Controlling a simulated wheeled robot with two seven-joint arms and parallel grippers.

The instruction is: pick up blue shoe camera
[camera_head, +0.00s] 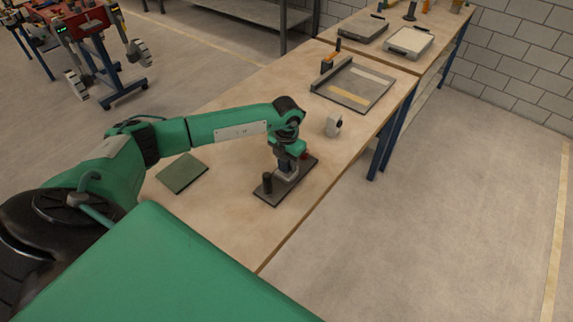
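A small pale grey camera-like block (334,126) with a dark round spot on its side stands on the wooden table. No blue part on it can be made out. My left gripper (286,172) points down over a dark flat plate (269,197), to the left of and nearer than the grey block. A small grey piece is at its fingertips, and I cannot tell whether it is finger or object. A small red part (304,155) shows just beside the gripper. Whether the fingers are open or shut is hidden. My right gripper is not in view.
A short black post (267,182) stands on the dark plate. A green mat (182,173) lies on the left. The table's edge (330,184) runs close right of the plate. Bare tabletop lies between mat and plate.

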